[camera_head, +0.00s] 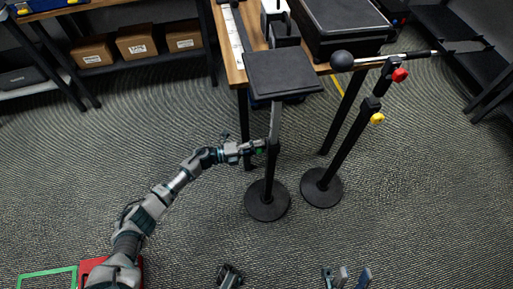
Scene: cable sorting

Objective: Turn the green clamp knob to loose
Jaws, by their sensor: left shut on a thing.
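The green clamp knob (260,151) is on the pole of a black stand with a flat square top (283,73) and a round base (267,201). My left arm reaches in from the lower left, and my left gripper (257,147) is shut on the green knob at the pole's side. The fingers cover most of the knob, so its turn position cannot be read. Grey and blue parts at the bottom edge, right of centre, look like my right gripper (346,277). They are cut off by the frame and far from the stand.
A second stand (347,145) stands close on the right, with a red knob (399,75), a yellow knob (377,118) and a rod with a black ball (342,61). A wooden table (232,65) is behind. Shelves with boxes (136,42) stand at back left. The front floor is open.

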